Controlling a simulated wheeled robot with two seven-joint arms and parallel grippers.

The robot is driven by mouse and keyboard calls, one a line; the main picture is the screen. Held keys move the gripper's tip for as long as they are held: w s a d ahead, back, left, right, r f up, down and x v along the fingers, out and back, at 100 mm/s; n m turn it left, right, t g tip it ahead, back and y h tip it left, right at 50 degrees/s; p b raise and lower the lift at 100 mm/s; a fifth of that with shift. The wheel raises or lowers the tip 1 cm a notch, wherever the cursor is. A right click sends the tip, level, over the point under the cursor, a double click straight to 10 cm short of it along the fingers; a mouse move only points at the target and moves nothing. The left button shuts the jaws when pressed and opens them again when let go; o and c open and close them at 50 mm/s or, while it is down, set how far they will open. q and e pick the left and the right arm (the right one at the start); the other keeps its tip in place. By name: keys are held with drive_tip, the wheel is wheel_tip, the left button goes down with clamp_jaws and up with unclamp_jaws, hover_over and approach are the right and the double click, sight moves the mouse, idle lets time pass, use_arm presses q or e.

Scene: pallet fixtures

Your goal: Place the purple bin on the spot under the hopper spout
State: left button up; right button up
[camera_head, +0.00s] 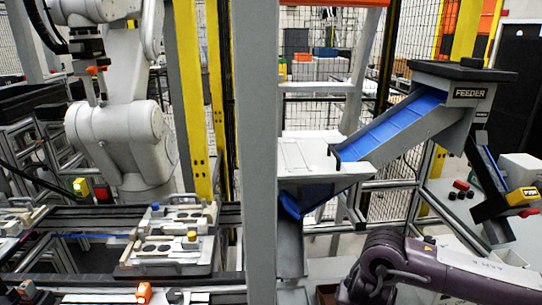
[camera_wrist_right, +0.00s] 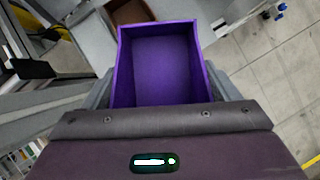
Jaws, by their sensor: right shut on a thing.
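The purple bin (camera_wrist_right: 162,68) shows in the right wrist view, open side toward the camera and empty inside. My right gripper (camera_wrist_right: 160,80) is shut on it, with grey fingers on its left and right sides. In the head view my right arm reaches in from the bottom right; its gripper and the bin are out of that frame. The hopper's blue chute (camera_head: 392,127) slopes down left from the FEEDER box (camera_head: 460,90) to a grey spout (camera_head: 290,248). The spot under the spout is not clearly visible. My left gripper is not in view.
A grey upright post (camera_head: 257,150) stands just left of the spout. A brown box (camera_wrist_right: 130,12) lies beyond the bin. A fixture pallet (camera_head: 170,245) sits on the conveyor at left, beside a white robot arm (camera_head: 120,140). Open floor (camera_wrist_right: 285,75) shows right of the bin.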

drive_tip(key=s+a+m+g+h, duration=0.45)
drive_tip(key=s+a+m, duration=0.4)
drive_tip(key=m, duration=0.45)
drive_tip(key=s+d+r+m+g+y, duration=0.4)
drive_tip(key=d+m+g+y, duration=0.3)
drive_tip(key=m, duration=1.1)
drive_tip(key=shift+s+r, duration=0.35)
drive_tip(key=shift+r, duration=0.1)
